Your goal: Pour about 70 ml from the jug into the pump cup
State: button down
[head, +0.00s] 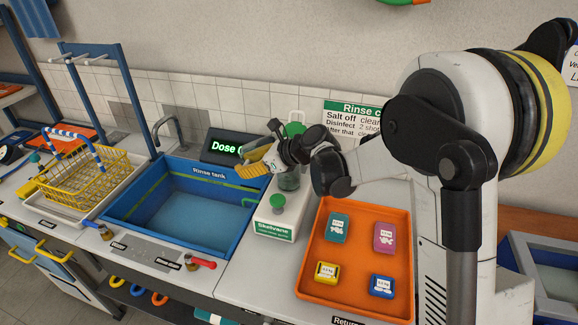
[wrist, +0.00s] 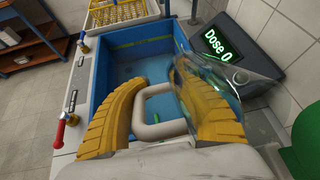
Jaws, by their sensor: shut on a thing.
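My gripper (head: 256,164) is above the right edge of the rinse tank, in front of the dose display. In the wrist view its yellow fingers (wrist: 165,112) are shut around a pale loop handle (wrist: 150,129). A clear glass jug (wrist: 213,92) shows beside the right finger and looks tilted. Its liquid level cannot be made out. In the head view the arm and gripper mostly hide the jug. The white Skelvane pump unit (head: 274,222) stands on the counter below the gripper, with a green knob (head: 278,201) and a greenish clear vessel (head: 289,182) behind it; I cannot tell if that is the cup.
The blue rinse tank (head: 135,200) lies left of the pump. The dose display (head: 222,148) reads "Dose 0", partly covered. An orange tray (head: 355,268) with several small coloured packs is at right. A yellow wire basket (head: 88,182) stands at far left. A red-handled valve (head: 203,264) is at the front edge.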

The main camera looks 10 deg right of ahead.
jog(key=shift+a+r+t+y+b, duration=0.1)
jog(key=shift+r+t+y+b, duration=0.5)
jog(key=shift+r+y, duration=0.4)
dwell(2.5)
jog(key=shift+f+g+h+p, duration=0.15)
jog(key=shift+g+h+p, duration=0.15)
jog(key=shift+h+p, duration=0.1)
notch_tip(320, 180, down, 2)
jog(key=g+h+p, duration=0.1)
jog(key=h, duration=0.1)
jog(key=shift+f+h+p, duration=0.1)
jog(key=shift+h+p, duration=0.2)
jog(key=shift+p, duration=0.1)
jog(key=shift+s+d+g+h+p, duration=0.1)
jog(key=shift+d+g+h+p, duration=0.25)
jog(key=shift+p, duration=0.25)
jog(key=shift+d+f+h, duration=0.1)
jog(key=shift+f+h, duration=0.3)
jog(key=shift+h, duration=0.15)
jog(key=shift+g, duration=0.25)
jog(key=f+g+h, duration=0.1)
jog(key=h, duration=0.1)
jog(key=a+f+g+h+p, duration=0.1)
jog(key=h, duration=0.2)
jog(key=f+g+h, duration=0.1)
jog(key=f+h, duration=0.1)
jog(key=shift+w+a+n+h, duration=0.25)
jog(key=shift+n+h, duration=0.05)
jog(key=shift+n, duration=0.1)
